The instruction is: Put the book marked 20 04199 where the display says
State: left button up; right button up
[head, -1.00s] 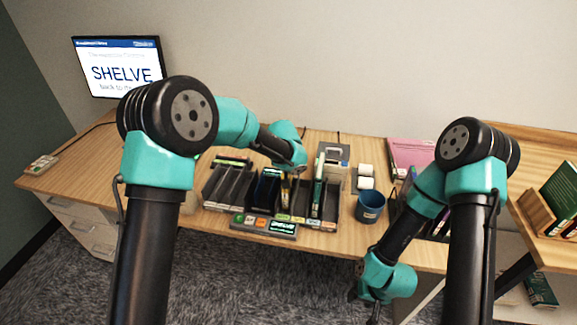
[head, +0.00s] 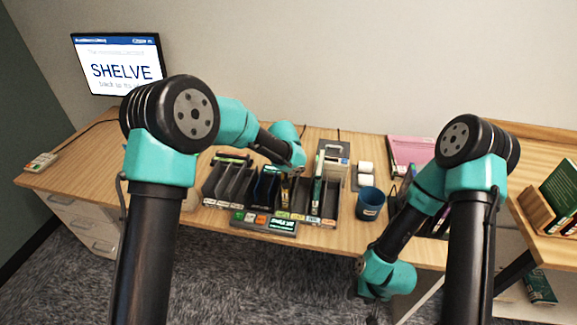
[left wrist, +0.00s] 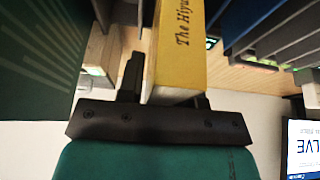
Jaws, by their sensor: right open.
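The display (head: 116,68) at the back left reads SHELVE, with smaller text partly hidden by my left arm. My left gripper (head: 287,172) is over the middle of the sorter. In the left wrist view its fingers (left wrist: 168,92) flank a yellow-spined book (left wrist: 178,45) closely and look shut on it. The spine shows "The Hiyu…"; no number is readable. The yellow book also shows in the head view (head: 284,190), upright at a sorter slot. My right gripper (head: 372,316) hangs low at the desk's front edge, empty and open.
The dark slotted sorter (head: 228,183) holds other upright books, including a green one (head: 317,180). A small console (head: 262,224) sits before it. A blue cup (head: 370,203), pink folder (head: 410,152) and wooden book rack (head: 537,212) stand right. The left desk is mostly clear.

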pick_arm(q)
jog(key=o, duration=0.3)
jog(key=shift+o, duration=0.2)
jog(key=shift+r, duration=0.1)
jog(key=v, duration=1.7)
jog(key=shift+s, duration=0.1)
